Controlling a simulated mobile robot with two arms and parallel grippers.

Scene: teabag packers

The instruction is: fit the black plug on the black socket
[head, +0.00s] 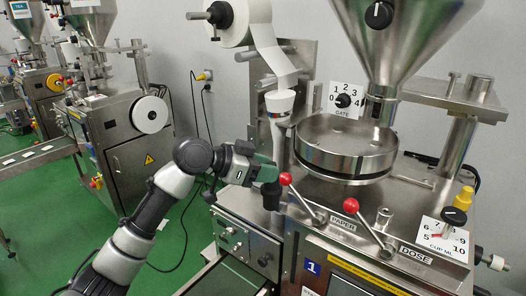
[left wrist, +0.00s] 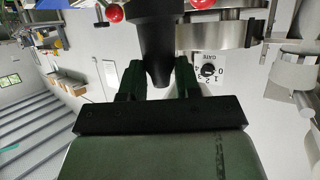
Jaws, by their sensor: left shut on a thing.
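My left gripper (head: 268,178) is in the middle of the head view, in front of the white funnel tube and left of the red-knobbed levers. It is shut on a black plug (head: 271,196), whose dark end hangs below the fingers. In the left wrist view the black plug (left wrist: 157,40) sits between the two green fingers (left wrist: 158,80) and tapers toward the palm. I cannot pick out the black socket for sure; it may be hidden or too small to tell. My right gripper is not in view.
Two red-knobbed levers (head: 351,205) stand close right of the held plug. A round steel drum (head: 346,146) and a steel hopper (head: 395,40) are behind them. A control box (head: 240,240) is below. A yellow plug (head: 205,76) with a black cable is on the wall.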

